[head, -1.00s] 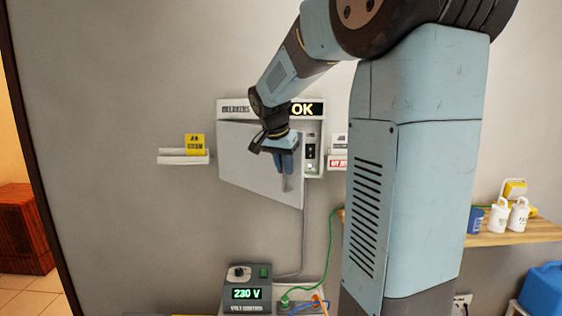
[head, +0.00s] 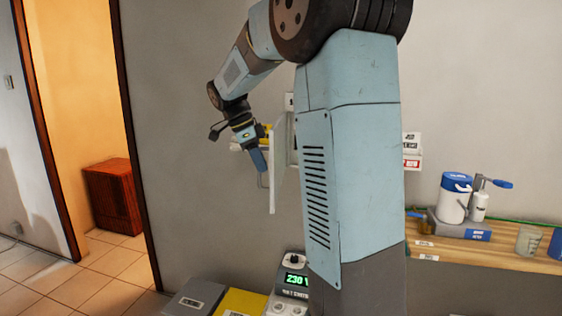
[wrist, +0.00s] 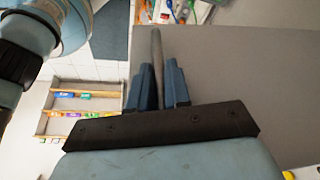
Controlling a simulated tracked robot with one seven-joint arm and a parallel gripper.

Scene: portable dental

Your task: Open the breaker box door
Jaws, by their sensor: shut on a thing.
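The breaker box door (head: 279,165) stands swung well out from the wall and shows nearly edge-on in the head view. Its thin bar handle (head: 263,180) is on the left face. My gripper (head: 259,160) is at that handle, its blue fingers pointing down. In the wrist view the grey handle (wrist: 157,50) passes between the two blue fingers (wrist: 157,88), which are shut on it. The grey door panel (wrist: 235,80) fills the right side there. The breaker box body is mostly hidden behind my arm and the door.
A voltage unit (head: 293,284) stands low, beside a yellow box (head: 240,303) and a grey box (head: 194,298). A wooden shelf (head: 500,255) with containers is at right. A doorway with a red-brown cabinet (head: 113,196) is at left.

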